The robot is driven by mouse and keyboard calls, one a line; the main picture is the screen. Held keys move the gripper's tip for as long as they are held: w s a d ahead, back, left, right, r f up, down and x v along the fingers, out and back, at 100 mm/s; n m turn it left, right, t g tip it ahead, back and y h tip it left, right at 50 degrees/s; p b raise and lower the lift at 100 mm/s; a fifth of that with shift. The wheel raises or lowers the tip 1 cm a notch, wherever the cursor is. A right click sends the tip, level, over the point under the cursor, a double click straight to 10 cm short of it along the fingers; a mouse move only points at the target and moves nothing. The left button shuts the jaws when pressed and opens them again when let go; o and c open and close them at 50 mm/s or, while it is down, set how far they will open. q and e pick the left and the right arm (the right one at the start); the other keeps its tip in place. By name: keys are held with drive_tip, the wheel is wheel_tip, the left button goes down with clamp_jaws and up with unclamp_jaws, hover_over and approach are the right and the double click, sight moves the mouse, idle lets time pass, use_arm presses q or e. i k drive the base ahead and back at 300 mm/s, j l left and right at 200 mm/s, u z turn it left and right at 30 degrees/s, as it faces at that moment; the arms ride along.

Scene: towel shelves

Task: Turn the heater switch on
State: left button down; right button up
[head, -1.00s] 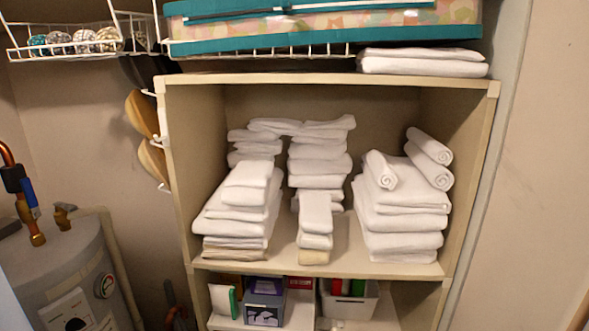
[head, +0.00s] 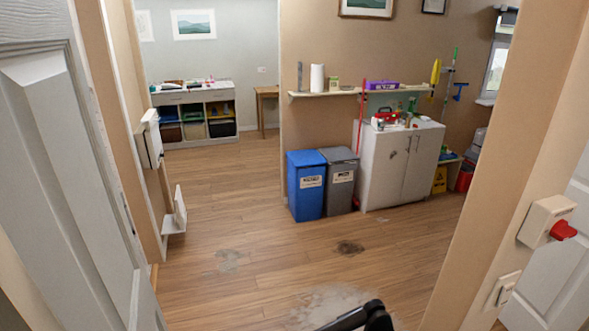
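A white box with a red knob (head: 563,230) is fixed to the wall at the right edge of the head view. A smaller white wall plate with a switch (head: 504,290) sits below it and to the left. I read no label on either, and cannot tell which is the heater switch or whether it is on. The water heater is out of view. A dark part of mine shows at the bottom edge, right of centre, well left of both switches. No gripper fingertips are visible.
A grey panelled door (head: 62,150) stands at the left, and a wall edge at the right frames the opening. Beyond are open wooden floor with stains (head: 228,260), a blue bin (head: 306,186), a grey bin (head: 341,182) and a white cabinet (head: 380,168).

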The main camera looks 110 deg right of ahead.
sight(561, 231)
drive_tip(key=k+z, duration=0.1)
drive_tip(key=z, duration=0.35)
drive_tip(key=k+l+z, duration=0.1)
drive_tip(key=z, duration=0.35)
drive_tip(key=k+l+z, duration=0.15)
drive_tip(key=z, duration=0.8)
drive_tip(key=j+z, duration=0.15)
drive_tip(key=z, duration=0.3)
drive_tip(key=j+z, duration=0.1)
drive_tip(key=z, duration=0.4)
drive_tip(key=j+z, duration=0.15)
drive_tip(key=z, duration=0.3)
drive_tip(key=j+z, duration=0.1)
drive_tip(key=z, duration=0.4)
drive_tip(key=j+z, duration=0.1)
drive_tip(key=z, duration=0.85)
drive_tip(key=k+j+z, duration=0.1)
drive_tip(key=z, duration=0.35)
